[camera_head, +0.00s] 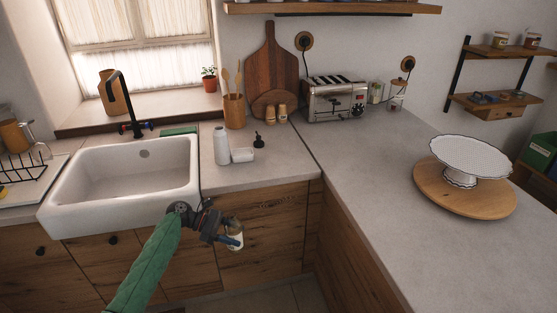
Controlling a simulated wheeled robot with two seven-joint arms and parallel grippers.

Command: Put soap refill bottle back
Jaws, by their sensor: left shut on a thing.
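My left gripper (228,239), on a green-sleeved arm, is in front of the wooden cabinet fronts, below the counter edge. It is shut on a small pale bottle (236,229), partly hidden by the fingers. It looks like the soap refill bottle, but no label can be read. A white bottle (221,146) stands upright on the counter right of the sink, beside a small white dish (242,155) and a dark dispenser top (259,140). My right gripper is not in view.
The white sink (128,182) is at left, with a black tap (127,106). A utensil pot (234,111), cutting board (271,68) and toaster (336,99) stand along the wall. A white cake stand (470,157) sits on a round board at right. The counter between is clear.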

